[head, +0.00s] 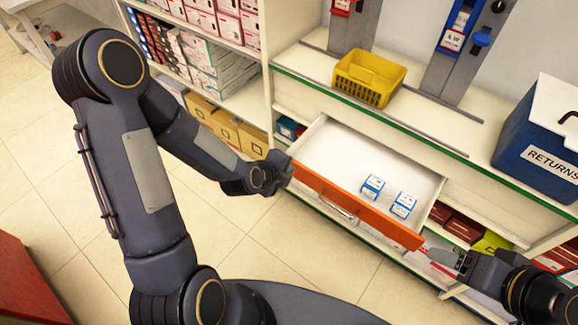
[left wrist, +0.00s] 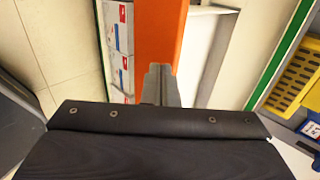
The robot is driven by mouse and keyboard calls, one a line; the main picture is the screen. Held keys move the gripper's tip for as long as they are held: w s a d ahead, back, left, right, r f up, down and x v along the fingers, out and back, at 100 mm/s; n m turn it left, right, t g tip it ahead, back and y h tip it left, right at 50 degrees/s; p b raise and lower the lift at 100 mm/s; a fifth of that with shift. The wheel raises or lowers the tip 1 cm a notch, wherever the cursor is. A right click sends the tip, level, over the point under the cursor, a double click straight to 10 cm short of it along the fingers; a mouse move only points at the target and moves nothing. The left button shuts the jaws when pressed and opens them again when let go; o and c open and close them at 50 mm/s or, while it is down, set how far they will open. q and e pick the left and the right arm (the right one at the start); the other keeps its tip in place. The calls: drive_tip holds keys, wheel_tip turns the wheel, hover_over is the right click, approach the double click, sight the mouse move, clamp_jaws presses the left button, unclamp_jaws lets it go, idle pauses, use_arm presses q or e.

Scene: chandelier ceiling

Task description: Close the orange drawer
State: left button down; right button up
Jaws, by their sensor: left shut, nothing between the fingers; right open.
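The orange drawer (head: 352,207) is pulled out of the counter, with a white interior and a metal handle (head: 338,206) on its orange front. Small blue-and-white boxes (head: 402,203) lie inside it. My left gripper (head: 287,168) is shut and empty at the left end of the drawer front. In the left wrist view its fingers (left wrist: 160,84) are close to the orange front (left wrist: 158,35); whether they touch it I cannot tell. My right gripper (head: 445,257) is open near the right end of the drawer front, below the counter edge.
A yellow basket (head: 368,78) and a blue returns box (head: 540,140) stand on the counter above. Shelves with many boxes (head: 205,60) stand to the left. Red boxes (head: 463,228) sit on the shelf right of the drawer. The tiled floor (head: 240,235) in front is clear.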

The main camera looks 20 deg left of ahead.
use_arm(q)
drive_tip(key=shift+w+d, duration=0.2)
drive_tip(key=shift+w, duration=0.25)
drive_tip(key=shift+w, duration=0.1)
